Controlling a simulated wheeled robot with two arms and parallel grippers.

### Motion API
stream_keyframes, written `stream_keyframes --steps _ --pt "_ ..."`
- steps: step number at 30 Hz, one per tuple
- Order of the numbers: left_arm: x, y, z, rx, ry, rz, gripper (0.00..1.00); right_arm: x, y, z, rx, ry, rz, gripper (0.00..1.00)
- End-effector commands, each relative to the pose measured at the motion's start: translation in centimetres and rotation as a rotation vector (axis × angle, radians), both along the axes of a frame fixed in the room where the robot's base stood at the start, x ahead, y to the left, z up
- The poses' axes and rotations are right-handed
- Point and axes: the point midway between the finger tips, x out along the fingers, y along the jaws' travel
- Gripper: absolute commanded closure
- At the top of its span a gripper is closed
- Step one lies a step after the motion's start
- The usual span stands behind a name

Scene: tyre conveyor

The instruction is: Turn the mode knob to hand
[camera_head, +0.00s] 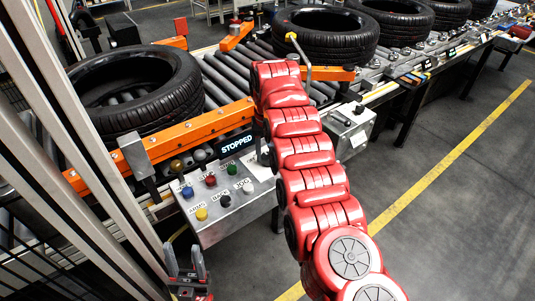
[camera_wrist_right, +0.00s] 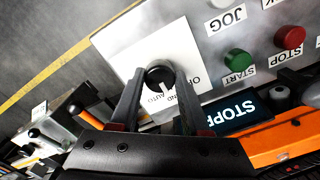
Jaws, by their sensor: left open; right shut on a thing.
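The mode knob (camera_wrist_right: 158,75) is a round black knob on a white plate (camera_wrist_right: 130,55) with printed labels, partly covered. "AUTO" and the end of another word show just below the knob in the right wrist view. I cannot tell exactly which label it points at. My right gripper (camera_wrist_right: 157,82) has a fingertip on each side of the knob and is shut on it. In the head view my red right arm hides that gripper and the knob. My left gripper (camera_head: 186,267) is open and empty at the bottom left, apart from the control panel (camera_head: 218,223).
Blue, red, green, yellow, black and white buttons sit beside the knob's plate. A display (camera_head: 237,144) reads "STOPPED". An orange rail (camera_head: 203,126) runs behind the panel. A tyre (camera_head: 130,88) lies on the roller conveyor (camera_head: 222,80). Grey posts stand left; open floor lies right.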

Motion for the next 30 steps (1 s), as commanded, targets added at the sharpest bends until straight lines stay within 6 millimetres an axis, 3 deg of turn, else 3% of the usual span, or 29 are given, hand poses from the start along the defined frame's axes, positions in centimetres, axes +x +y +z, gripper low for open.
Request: stream_keyframes --steps 8,9,14,24,30 --pt "0.0 0.0 0.0 0.000 0.000 0.000 0.50 0.0 0.0 0.1 0.000 -0.001 -0.001 1.00" --pt "0.0 0.0 0.0 0.000 0.000 0.000 0.50 0.1 0.0 0.1 0.000 -0.002 -0.001 0.52" --pt "0.0 0.0 0.0 0.000 0.000 0.000 0.50 0.0 0.0 0.1 0.000 -0.001 0.000 0.23" --pt "0.0 0.0 0.0 0.000 0.000 0.000 0.50 0.0 0.0 0.3 0.001 -0.001 0.001 0.23" --pt "0.0 0.0 -0.1 0.000 0.000 0.000 0.50 0.1 -0.1 2.9 0.002 -0.005 -0.002 0.23"
